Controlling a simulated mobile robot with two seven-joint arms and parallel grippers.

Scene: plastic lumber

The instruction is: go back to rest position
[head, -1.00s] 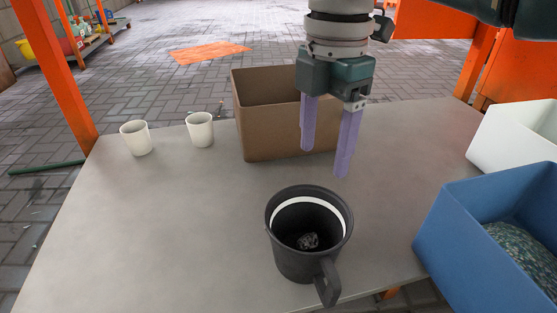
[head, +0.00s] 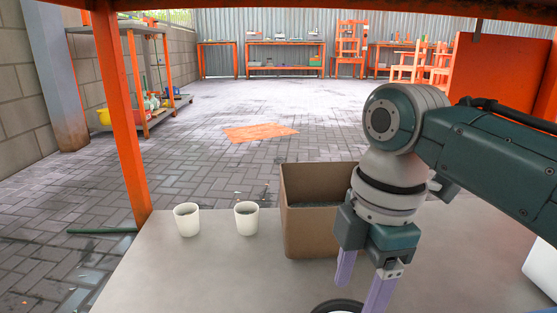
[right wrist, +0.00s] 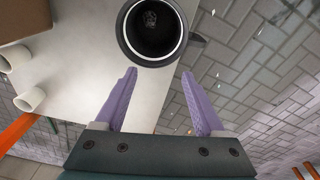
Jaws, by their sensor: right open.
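My right gripper (head: 358,290) is open and empty, its two purple fingers pointing down over the grey table (head: 200,275). Its fingers also show apart in the right wrist view (right wrist: 158,74). A dark mug (head: 338,306) is cut off by the bottom edge of the head view, close to the fingers. The right wrist view shows the mug (right wrist: 128,38) beyond the fingertips, with a small dark grey lump inside. My left gripper is not in view.
A brown box (head: 308,235) stands on the table just behind my right gripper. Two white cups (head: 187,221) (head: 246,219) stand to its left. An orange post (head: 121,120) rises at the table's left. A white bin (head: 541,262) shows at the right edge. The table's left front is clear.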

